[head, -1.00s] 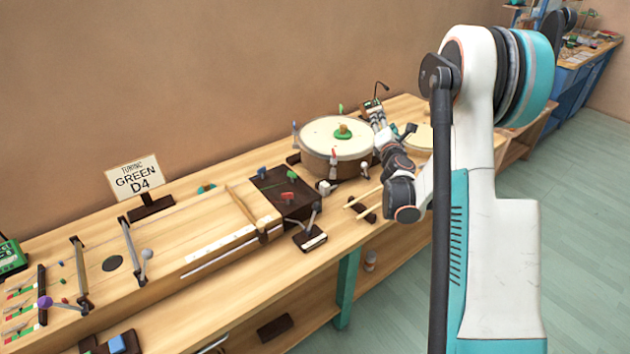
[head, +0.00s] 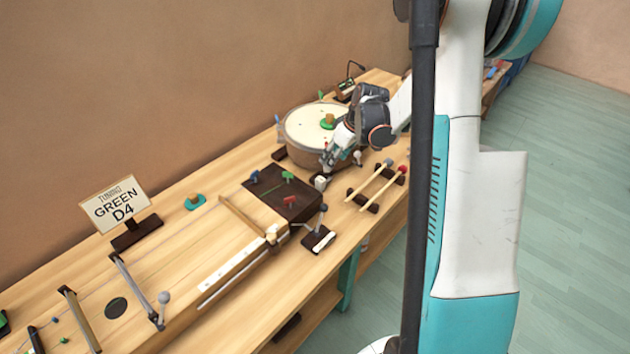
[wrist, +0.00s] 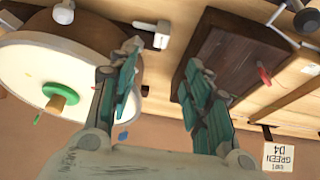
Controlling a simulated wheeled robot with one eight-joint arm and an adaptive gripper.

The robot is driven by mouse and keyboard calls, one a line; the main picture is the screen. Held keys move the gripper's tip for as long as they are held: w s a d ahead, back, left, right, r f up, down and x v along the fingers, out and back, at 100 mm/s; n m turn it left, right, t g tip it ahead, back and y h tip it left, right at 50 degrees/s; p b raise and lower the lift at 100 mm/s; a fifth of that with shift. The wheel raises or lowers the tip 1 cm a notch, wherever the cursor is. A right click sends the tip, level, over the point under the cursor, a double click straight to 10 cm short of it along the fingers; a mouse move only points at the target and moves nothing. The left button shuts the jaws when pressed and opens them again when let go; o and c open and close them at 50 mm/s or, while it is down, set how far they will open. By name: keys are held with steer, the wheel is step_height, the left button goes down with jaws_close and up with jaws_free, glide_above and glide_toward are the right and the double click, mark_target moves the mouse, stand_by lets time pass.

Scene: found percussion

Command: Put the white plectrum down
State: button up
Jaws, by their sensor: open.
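My gripper (head: 332,162) hangs at the near right side of the drum (head: 303,138), beside the dark box (head: 262,190). In the wrist view its two teal fingers (wrist: 163,66) are spread apart, with nothing between them. I cannot make out a white plectrum for sure in any view. A small white block (head: 320,182) stands between the drum and the dark box. A white block also shows past the fingertips in the wrist view (wrist: 162,36); I cannot tell if either is the plectrum.
Blue, green and red pieces sit on the dark box. A wooden knob on a green base (head: 328,121) is on the drumhead. Two sticks (head: 370,188) lie right. A lever stand (head: 318,240) is at the front edge. A "GREEN D4" sign (head: 115,203) stands left.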

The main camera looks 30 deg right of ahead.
steer(key=b, duration=0.2)
glide_above(321, 179)
steer(key=s, duration=0.2)
step_height(321, 179, down, 8)
steer(key=shift+d+b+x, duration=0.15)
steer(key=shift+b+x, duration=0.55)
steer(key=shift+x, duration=0.55)
steer(key=shift+d+b+x, duration=0.2)
steer(key=shift+b+x, duration=0.45)
steer(key=shift+x, duration=0.65)
steer(key=shift+s, duration=0.15)
steer(key=shift+c, duration=0.6)
jaws_close()
steer(key=shift+r, duration=0.1)
